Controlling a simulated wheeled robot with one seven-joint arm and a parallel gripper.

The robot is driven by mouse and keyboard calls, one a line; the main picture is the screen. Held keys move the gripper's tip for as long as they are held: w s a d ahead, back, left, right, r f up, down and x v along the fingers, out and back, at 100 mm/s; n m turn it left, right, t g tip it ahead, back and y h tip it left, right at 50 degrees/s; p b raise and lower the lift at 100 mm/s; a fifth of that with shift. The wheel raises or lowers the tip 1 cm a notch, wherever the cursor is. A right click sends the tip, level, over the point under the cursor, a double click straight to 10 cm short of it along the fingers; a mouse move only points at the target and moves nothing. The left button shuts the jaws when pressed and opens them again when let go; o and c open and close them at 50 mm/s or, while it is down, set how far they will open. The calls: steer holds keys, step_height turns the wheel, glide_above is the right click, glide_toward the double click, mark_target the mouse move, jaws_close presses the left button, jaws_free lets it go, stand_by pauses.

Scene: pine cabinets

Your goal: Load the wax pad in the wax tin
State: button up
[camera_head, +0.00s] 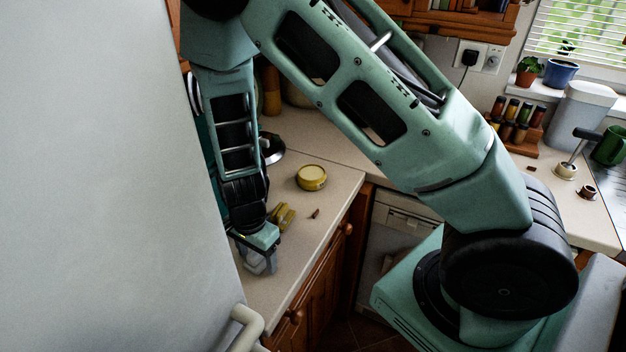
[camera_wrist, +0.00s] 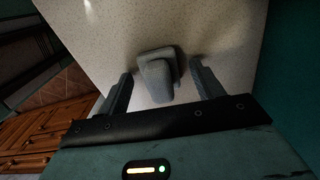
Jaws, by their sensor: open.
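The wax tin appears to be the round yellow tin (camera_head: 311,178) on the counter in the head view, with a pale top; I cannot tell whether it is open. A small grey stepped block (camera_wrist: 158,75), which looks like the wax pad, rests on the counter in the wrist view. My gripper (camera_wrist: 160,71) is open, with one finger on each side of the block and gaps between. In the head view my gripper (camera_head: 258,262) points down at the counter's near left end, nearer than the tin; the block is hard to make out there.
A yellow-green object (camera_head: 282,216) and a small brown piece (camera_head: 315,213) lie between my gripper and the tin. A large pale panel (camera_head: 110,180) stands close at left. The counter's front edge drops to wooden cabinets (camera_head: 318,285). A spice rack (camera_head: 518,122) stands at back right.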

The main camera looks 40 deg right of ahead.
jaws_close()
steer(key=shift+r+p, duration=2.9)
steer(key=shift+r, duration=0.2)
steer(key=shift+f, duration=0.1)
